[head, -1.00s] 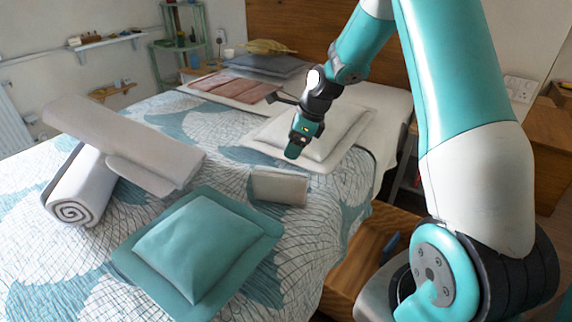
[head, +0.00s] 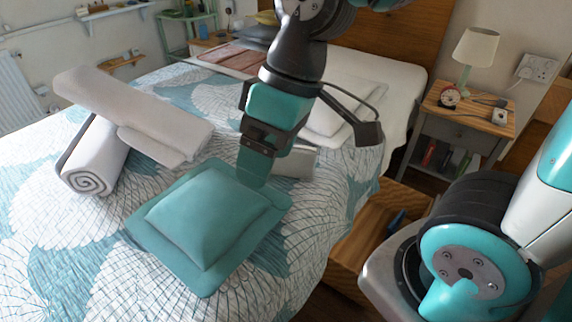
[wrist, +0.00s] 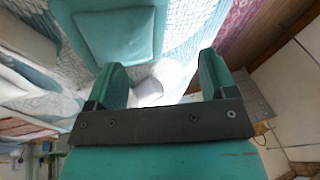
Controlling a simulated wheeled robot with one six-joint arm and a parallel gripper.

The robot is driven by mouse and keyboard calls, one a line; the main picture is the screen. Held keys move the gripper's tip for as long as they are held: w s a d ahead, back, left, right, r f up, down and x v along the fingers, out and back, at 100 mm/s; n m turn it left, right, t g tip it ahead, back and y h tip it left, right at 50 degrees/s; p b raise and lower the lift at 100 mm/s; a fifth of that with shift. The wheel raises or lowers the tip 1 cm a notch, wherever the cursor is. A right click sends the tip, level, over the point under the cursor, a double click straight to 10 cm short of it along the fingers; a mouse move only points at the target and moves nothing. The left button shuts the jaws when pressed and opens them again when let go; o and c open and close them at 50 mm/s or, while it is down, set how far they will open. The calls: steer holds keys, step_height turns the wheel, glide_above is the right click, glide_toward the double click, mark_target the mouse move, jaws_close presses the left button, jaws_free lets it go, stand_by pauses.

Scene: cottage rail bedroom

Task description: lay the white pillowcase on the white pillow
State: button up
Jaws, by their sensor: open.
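The white pillowcase (head: 300,163) is a small folded white bundle on the bed. My gripper hides its left part in the head view. In the wrist view, a pale bundle that looks like it (wrist: 147,90) shows between the fingers. The white pillow (head: 328,117) lies farther back near the headboard, partly hidden by my arm. My gripper (head: 257,165) points down, open and empty, over the far right corner of the teal cushion and just left of the pillowcase. Its two teal fingers (wrist: 162,72) stand wide apart in the wrist view.
A teal cushion (head: 203,225) lies in front of my gripper and also shows in the wrist view (wrist: 115,35). White rolled bedding (head: 95,160) with a long folded piece (head: 135,110) across it lies left. A nightstand (head: 462,125) with a lamp (head: 474,55) stands right.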

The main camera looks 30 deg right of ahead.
steer(key=w+d+h+p, duration=0.15)
steer(key=w+d, duration=0.35)
steer(key=w, duration=0.7)
steer(key=n+h+p, duration=0.1)
steer(key=n+p, duration=0.1)
steer(key=p, duration=0.3)
glide_above(289, 159)
steer(key=w+d, duration=0.2)
steer(key=shift+t, duration=0.4)
steer(key=f, duration=2.1)
steer(key=shift+s+f, duration=0.25)
steer(key=shift+f, duration=0.15)
steer(key=shift+w+a+f+p, duration=0.1)
steer(key=shift+a+f+p, duration=0.1)
steer(key=shift+f, duration=0.85)
steer(key=shift+w+a+f+p, duration=0.1)
steer(key=shift+f+p, duration=0.05)
steer(key=shift+f, duration=0.85)
steer(key=shift+w+a+f+p, duration=0.1)
steer(key=shift+a+f+p, duration=0.1)
steer(key=shift+f, duration=0.85)
steer(key=shift+c, duration=0.4)
steer(key=c, duration=1.1)
steer(key=shift+o, duration=0.2)
